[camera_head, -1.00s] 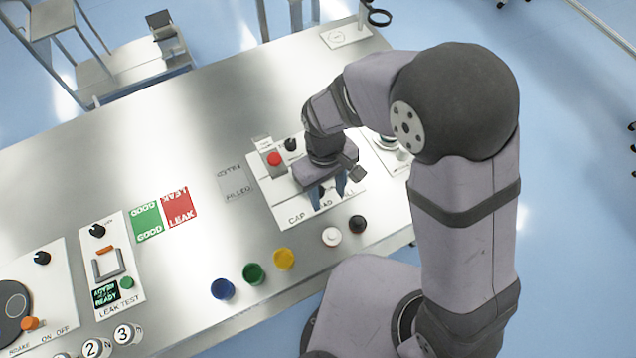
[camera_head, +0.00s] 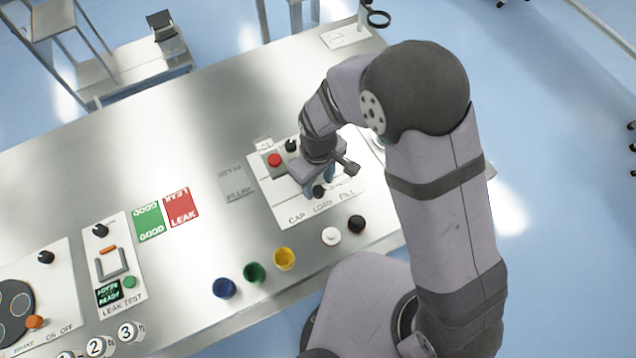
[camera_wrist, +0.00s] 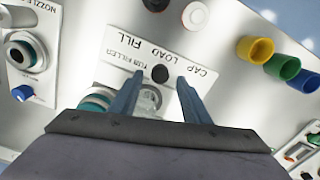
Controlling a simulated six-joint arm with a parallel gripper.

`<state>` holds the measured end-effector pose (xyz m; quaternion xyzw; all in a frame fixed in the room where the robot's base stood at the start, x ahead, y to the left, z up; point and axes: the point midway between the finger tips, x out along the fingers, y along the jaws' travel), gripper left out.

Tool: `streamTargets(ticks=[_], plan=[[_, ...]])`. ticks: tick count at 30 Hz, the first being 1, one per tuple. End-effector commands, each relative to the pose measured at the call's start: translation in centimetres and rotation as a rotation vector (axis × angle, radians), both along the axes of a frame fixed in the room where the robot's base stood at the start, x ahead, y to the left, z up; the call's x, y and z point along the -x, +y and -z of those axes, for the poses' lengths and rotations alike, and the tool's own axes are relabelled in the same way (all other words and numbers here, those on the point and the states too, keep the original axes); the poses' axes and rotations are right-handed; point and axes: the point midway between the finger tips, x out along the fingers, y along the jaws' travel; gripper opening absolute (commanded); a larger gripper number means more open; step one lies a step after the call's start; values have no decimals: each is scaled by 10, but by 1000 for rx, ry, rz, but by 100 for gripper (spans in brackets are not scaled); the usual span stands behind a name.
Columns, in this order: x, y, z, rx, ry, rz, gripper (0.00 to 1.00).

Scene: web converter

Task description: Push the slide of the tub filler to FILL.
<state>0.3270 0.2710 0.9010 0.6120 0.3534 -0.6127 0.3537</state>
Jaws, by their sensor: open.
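The tub filler (camera_head: 284,205) is a white panel on the metal bench, with CAP, LOAD and FILL printed along its front edge. Its black slide knob (camera_head: 319,191) stands by the LOAD mark; in the wrist view it shows as a black disc (camera_wrist: 160,73) below LOAD, between CAP and FILL. My gripper (camera_head: 321,182) is open and empty over the panel, just behind the knob. In the wrist view the open fingers (camera_wrist: 160,77) flank the knob's near side. I cannot tell whether they touch it. A round grey part (camera_wrist: 149,99) lies partly hidden between the fingers.
A red button (camera_head: 274,160) and black dial (camera_head: 292,146) sit at the panel's back left. White (camera_head: 331,236), black (camera_head: 356,224), yellow (camera_head: 285,259), green (camera_head: 254,272) and blue (camera_head: 224,288) round pieces stand in front.

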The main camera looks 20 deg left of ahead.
Motion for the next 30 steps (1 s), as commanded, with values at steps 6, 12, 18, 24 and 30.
streamTargets(ticks=[6, 12, 18, 24, 30], plan=[[0, 0, 17, 2, 1, 0, 43], [0, 0, 23, -1, 0, 0, 43], [0, 0, 23, -1, 0, 0, 43], [0, 0, 23, -1, 0, 0, 2], [-3, -3, 23, -1, -1, 2, 0]])
